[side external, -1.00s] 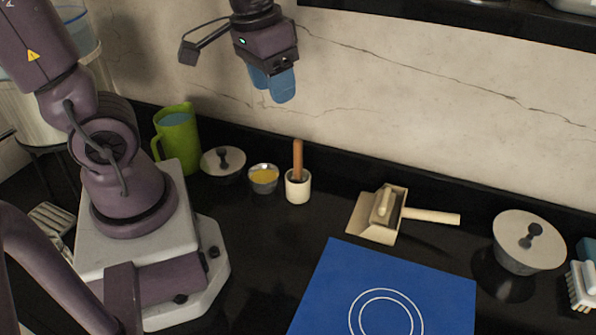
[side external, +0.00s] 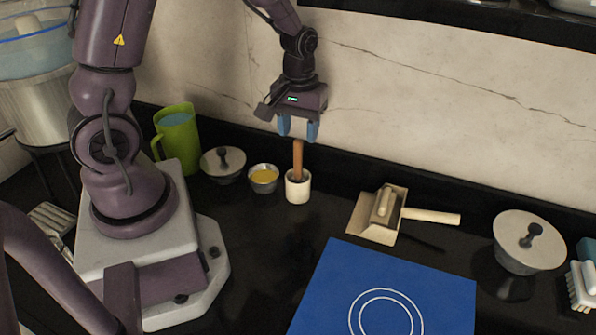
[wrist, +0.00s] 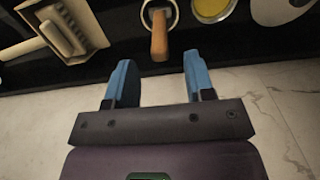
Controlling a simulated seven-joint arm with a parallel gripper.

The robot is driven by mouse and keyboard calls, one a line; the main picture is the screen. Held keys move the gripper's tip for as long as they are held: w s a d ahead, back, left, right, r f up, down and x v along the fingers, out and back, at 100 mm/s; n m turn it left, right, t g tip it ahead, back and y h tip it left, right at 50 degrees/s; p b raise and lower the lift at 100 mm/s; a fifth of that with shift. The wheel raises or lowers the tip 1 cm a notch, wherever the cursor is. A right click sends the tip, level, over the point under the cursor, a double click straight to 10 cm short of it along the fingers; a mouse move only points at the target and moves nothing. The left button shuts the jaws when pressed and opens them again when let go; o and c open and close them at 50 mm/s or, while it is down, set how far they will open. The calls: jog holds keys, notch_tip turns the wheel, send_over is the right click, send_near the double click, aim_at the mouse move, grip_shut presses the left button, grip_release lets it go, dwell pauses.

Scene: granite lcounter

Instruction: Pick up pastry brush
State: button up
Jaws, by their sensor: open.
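The pastry brush (side external: 297,158) stands upright with its brown wooden handle up in a small cream pot (side external: 298,190). Its bristle end is hidden inside the pot. My gripper (side external: 298,137) is open and points down, with its blue fingertips close to the top of the handle in the side view. In the wrist view, the handle (wrist: 159,38) shows beyond the gap between the blue fingers (wrist: 158,62), and nothing is held. The pot's rim (wrist: 145,12) is at the top edge there.
A dustpan-like scoop (side external: 368,217) lies to the right. A blue mat (side external: 400,275) lies in front. The wall is close behind.

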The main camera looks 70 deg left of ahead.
send_over(297, 179)
jog(key=shift+w+a+f, duration=0.1)
jog(key=shift+a+f, duration=0.05)
jog(key=shift+f, duration=2.9)
grip_shut()
